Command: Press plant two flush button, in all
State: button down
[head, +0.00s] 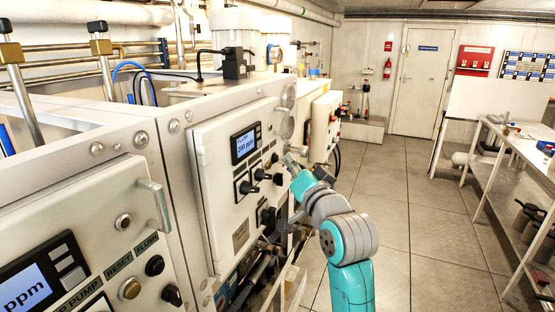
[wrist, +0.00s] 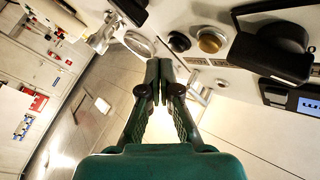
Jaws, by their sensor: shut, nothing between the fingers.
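A white control panel (head: 218,165) with a display reading 200 ppm and several black knobs stands mid-picture. No plant number is readable on it. My gripper (head: 290,161) is at its right edge, small in the head view. In the wrist view my gripper (wrist: 159,66) is shut and empty, fingertips together. Just beyond the tips and right of them are a black round button (wrist: 179,41) and a brass-coloured button (wrist: 211,39) on a white panel. Contact is not visible.
A nearer panel (head: 90,215) at left has a handle and a black button (head: 155,265) by a FLUSH label. A big black knob (wrist: 285,45) sticks out beside the wrist-view buttons. A bench (head: 510,150) stands at right; the floor (head: 390,200) between is clear.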

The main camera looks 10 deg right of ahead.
jog(key=shift+d, duration=0.1)
jog(key=shift+s+d, duration=0.75)
jog(key=shift+d, duration=0.25)
jog(key=shift+s+d, duration=0.75)
jog(key=shift+d, duration=0.2)
jog(key=s+f+g+h, duration=0.1)
jog(key=s+f, duration=0.5)
jog(key=f, duration=0.4)
jog(key=s+f+h, duration=0.1)
jog(key=s+f, duration=0.5)
jog(key=f, duration=0.4)
jog(key=s+f+g+h, duration=0.1)
jog(key=s+f, duration=0.5)
jog(key=f, duration=0.4)
jog(key=s+f+n+g, duration=0.1)
jog(key=s+f, duration=0.3)
jog(key=s, duration=0.4)
jog(key=s+f+n, duration=0.2)
jog(key=s+f, duration=0.1)
jog(key=s, duration=0.5)
jog(key=s+a+n+g, duration=0.1)
jog(key=s+n, duration=0.1)
jog(key=s, duration=1.6)
jog(key=shift+a+r+n+g, duration=0.2)
jog(key=shift+r+n+g, duration=0.1)
